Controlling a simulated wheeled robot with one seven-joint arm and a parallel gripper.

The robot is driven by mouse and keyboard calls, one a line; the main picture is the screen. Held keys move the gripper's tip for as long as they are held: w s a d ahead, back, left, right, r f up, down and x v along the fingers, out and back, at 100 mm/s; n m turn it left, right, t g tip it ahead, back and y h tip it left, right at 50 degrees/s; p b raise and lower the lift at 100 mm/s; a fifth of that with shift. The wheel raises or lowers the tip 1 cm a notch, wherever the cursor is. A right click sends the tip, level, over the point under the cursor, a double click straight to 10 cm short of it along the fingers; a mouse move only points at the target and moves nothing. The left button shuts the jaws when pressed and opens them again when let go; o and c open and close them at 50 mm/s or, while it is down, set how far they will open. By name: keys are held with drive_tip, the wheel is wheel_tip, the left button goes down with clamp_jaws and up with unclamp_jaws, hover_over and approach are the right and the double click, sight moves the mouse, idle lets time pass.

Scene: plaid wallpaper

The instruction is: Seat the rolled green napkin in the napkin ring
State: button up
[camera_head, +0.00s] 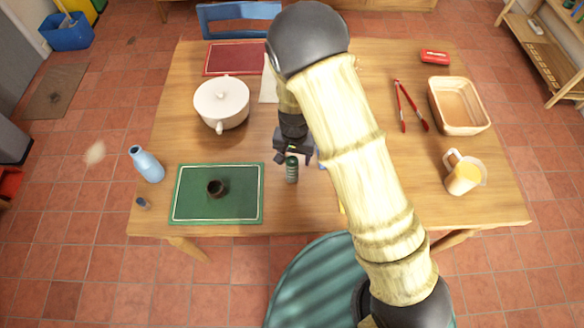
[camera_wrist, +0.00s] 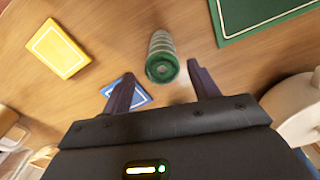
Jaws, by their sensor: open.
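The rolled green napkin (camera_head: 292,170) appears to stand upright on the wooden table, right of the green placemat (camera_head: 182,212). In the wrist view the napkin (camera_wrist: 162,62) shows a round green end and pale bands along its side. A dark ring (camera_head: 217,188), seemingly the napkin ring, rests on the placemat. My gripper (camera_head: 297,154) is above and just behind the napkin in the head view. In the wrist view its fingers (camera_wrist: 162,88) are spread, with the napkin ahead of the gap between them. Nothing is held, and contact is not visible.
A yellow card (camera_wrist: 58,49) lies flat near the napkin. Bare table separates napkin and placemat.

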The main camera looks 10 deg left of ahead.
drive_tip(key=shift+f, duration=0.1)
drive_tip(key=f, duration=0.1)
drive_tip(key=f+p, duration=0.1)
drive_tip(key=f, duration=0.1)
drive_tip(key=s+f, duration=0.1)
drive_tip(key=shift+a+f, duration=0.25)
drive_tip(key=shift+f, duration=0.05)
drive_tip(key=shift+w+f, duration=0.15)
drive_tip(key=shift+f, duration=0.1)
drive_tip(key=shift+s, duration=0.25)
drive_tip(key=shift+w, duration=0.1)
drive_tip(key=c, duration=1.1)
drive_tip(key=shift+r, duration=0.15)
wheel_tip(320, 180, up, 10)
drive_tip(key=shift+f+b, duration=0.1)
drive_tip(key=shift+b, duration=0.3)
